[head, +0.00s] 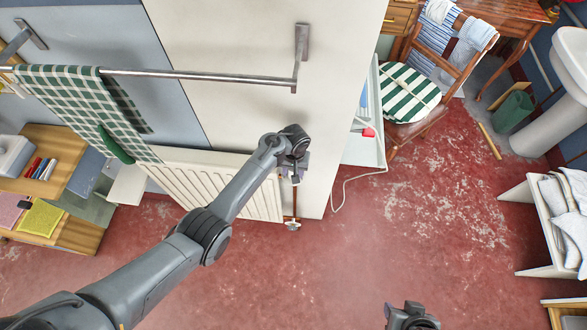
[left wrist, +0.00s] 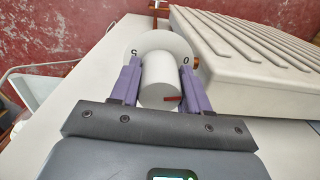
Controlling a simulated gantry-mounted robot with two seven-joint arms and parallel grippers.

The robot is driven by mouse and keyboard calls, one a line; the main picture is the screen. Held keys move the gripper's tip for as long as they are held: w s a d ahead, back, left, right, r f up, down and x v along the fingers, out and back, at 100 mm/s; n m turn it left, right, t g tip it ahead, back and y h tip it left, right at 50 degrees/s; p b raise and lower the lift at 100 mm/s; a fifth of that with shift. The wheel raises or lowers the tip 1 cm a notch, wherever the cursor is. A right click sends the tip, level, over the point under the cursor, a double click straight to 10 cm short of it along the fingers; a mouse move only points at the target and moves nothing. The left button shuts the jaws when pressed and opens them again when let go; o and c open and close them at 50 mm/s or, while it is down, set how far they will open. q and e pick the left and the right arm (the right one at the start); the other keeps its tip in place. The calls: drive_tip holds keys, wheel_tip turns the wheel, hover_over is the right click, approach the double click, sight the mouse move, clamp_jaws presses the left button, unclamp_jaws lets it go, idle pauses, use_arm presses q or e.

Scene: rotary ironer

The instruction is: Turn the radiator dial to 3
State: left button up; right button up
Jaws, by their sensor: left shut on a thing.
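The radiator dial (left wrist: 163,78) is a white cylinder with a red mark near its lower right edge, in front of a pale round disc (left wrist: 150,41). The disc shows a 5 at its left and a 0 at its right; other numbers are hidden or not readable. My left gripper (left wrist: 158,75) has its purple fingers on either side of the dial and is shut on it. In the head view my left gripper (head: 293,172) is at the right end of the white ribbed radiator (head: 195,178), and hides the dial. My right gripper (head: 410,318) shows only partly at the bottom edge; its fingers are unclear.
A copper pipe (head: 295,205) with a valve runs down to the red floor below my left gripper. A metal rail (head: 200,75) with a green checked cloth (head: 65,90) is above the radiator. The red floor (head: 340,270) is clear between the arms.

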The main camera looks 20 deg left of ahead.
use_arm(q)
drive_tip(key=m+p, duration=0.1)
drive_tip(key=m, duration=0.1)
drive_tip(key=shift+r+m, duration=0.15)
drive_tip(key=shift+m, duration=0.25)
drive_tip(key=m+p, duration=0.1)
drive_tip(key=m, duration=0.1)
drive_tip(key=shift+a+m, duration=0.1)
drive_tip(key=shift+m, duration=0.3)
drive_tip(key=m, duration=0.3)
drive_tip(key=shift+m+p, duration=0.3)
drive_tip(key=shift+p, duration=0.05)
drive_tip(key=m, duration=0.2)
drive_tip(key=shift+m, duration=0.3)
drive_tip(key=m, duration=0.3)
drive_tip(key=shift+w+a+m, duration=0.1)
drive_tip(key=shift+m, duration=0.2)
drive_tip(key=m+b, duration=0.1)
drive_tip(key=m, duration=0.1)
drive_tip(key=shift+f+m, duration=0.2)
drive_tip(key=shift+m, duration=0.2)
drive_tip(key=m+b, duration=0.2)
drive_tip(key=m, duration=0.3)
drive_tip(key=shift+w, duration=0.1)
drive_tip(key=shift+m+h+b, duration=0.3)
drive_tip(key=shift+m+b, duration=0.1)
drive_tip(key=shift+m, duration=0.5)
